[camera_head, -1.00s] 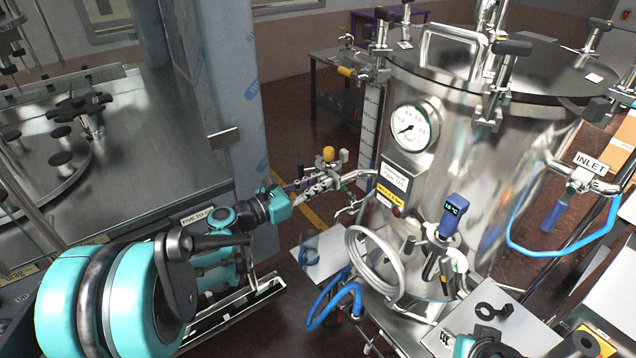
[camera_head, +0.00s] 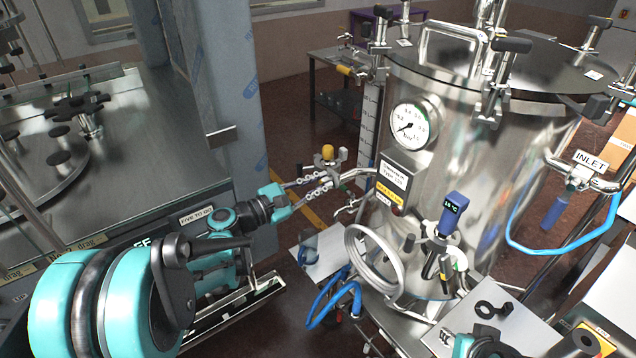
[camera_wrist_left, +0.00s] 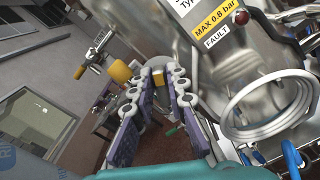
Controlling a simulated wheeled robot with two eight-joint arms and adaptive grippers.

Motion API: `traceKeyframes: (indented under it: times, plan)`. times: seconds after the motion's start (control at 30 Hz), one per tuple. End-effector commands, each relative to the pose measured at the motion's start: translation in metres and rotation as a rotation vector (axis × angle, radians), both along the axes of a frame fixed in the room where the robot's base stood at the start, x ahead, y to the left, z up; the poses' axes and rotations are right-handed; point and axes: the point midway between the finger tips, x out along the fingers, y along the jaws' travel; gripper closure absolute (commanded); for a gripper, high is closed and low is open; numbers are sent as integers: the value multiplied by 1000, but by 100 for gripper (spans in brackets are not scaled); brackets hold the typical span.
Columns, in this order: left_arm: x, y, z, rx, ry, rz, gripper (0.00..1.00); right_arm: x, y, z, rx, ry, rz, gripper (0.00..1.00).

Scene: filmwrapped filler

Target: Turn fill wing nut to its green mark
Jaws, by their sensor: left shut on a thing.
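My left gripper (camera_head: 338,179) reaches from the left to the pipe fittings at the left side of the steel vessel. Its fingers also show in the left wrist view (camera_wrist_left: 160,84). They close in around a small yellow-orange part (camera_wrist_left: 158,77) at their tips, seemingly the fill wing nut. Its wings are mostly hidden by the fingers. A larger yellow knob (camera_head: 328,152) sits just above the fingers and shows left of them in the wrist view (camera_wrist_left: 120,71). I cannot make out the green mark. My right gripper is not clearly in view.
The steel vessel (camera_head: 475,170) carries a gauge (camera_head: 412,124) and a label plate (camera_head: 394,180). A pale hose ring (camera_head: 376,262) and blue hose (camera_head: 335,305) hang below right of my left gripper. A grey column (camera_head: 232,90) stands behind the arm.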

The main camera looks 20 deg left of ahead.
Motion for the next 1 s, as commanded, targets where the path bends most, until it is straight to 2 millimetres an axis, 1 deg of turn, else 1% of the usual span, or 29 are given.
traceKeyframes:
  times: [1.0]
  plan:
    - [-4, -5, -12, 761, -593, -1, 100, 0, 0, -11, 0, 0, 0, 66]
